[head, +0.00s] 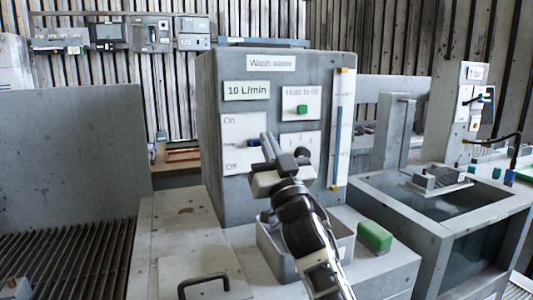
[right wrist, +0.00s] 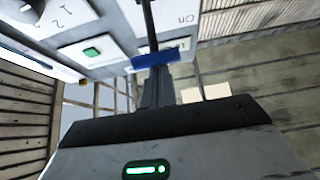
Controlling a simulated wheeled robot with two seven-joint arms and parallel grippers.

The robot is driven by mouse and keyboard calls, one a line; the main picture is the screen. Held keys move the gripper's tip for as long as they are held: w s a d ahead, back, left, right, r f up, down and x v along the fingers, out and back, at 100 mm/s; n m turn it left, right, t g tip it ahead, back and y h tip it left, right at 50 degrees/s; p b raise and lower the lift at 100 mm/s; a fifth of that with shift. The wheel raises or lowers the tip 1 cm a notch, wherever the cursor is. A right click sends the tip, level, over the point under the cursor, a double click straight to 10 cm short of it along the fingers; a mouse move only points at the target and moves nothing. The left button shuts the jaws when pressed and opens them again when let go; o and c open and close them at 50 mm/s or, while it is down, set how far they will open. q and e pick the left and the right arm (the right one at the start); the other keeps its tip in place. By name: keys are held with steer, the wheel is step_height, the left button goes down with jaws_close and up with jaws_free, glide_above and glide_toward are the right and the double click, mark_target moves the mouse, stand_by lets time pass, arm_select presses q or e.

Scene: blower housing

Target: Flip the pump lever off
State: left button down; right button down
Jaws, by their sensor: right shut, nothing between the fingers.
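The wash-water cabinet (head: 276,75) carries a white plate (head: 236,128) marked On at the top and Off at the bottom. The lever's blue part (head: 254,142) shows at about mid-height on this plate, partly hidden by my right gripper (head: 270,147). In the right wrist view the lever is a dark rod with a blue grip (right wrist: 155,58). My right gripper's shut fingers (right wrist: 157,85) are right at this grip, with nothing between them. Whether they touch it I cannot tell. My left gripper is not in view.
A green button (head: 302,109) and a second plate sit right of the lever plate. A clear gauge tube (head: 341,128) runs up the cabinet's right edge. Below are a grey bin (head: 270,240) and a green block (head: 375,237). A tank (head: 440,205) stands at right.

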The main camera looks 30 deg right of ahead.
arm_select(q)
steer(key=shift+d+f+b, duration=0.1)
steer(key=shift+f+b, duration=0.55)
steer(key=shift+b, duration=0.25)
arm_select(e)
steer(key=shift+f+h, duration=0.3)
steer(key=shift+f, duration=0.25)
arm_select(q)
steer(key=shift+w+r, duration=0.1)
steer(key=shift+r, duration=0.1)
arm_select(e)
steer(key=shift+r+t, duration=0.2)
steer(key=shift+t, duration=0.1)
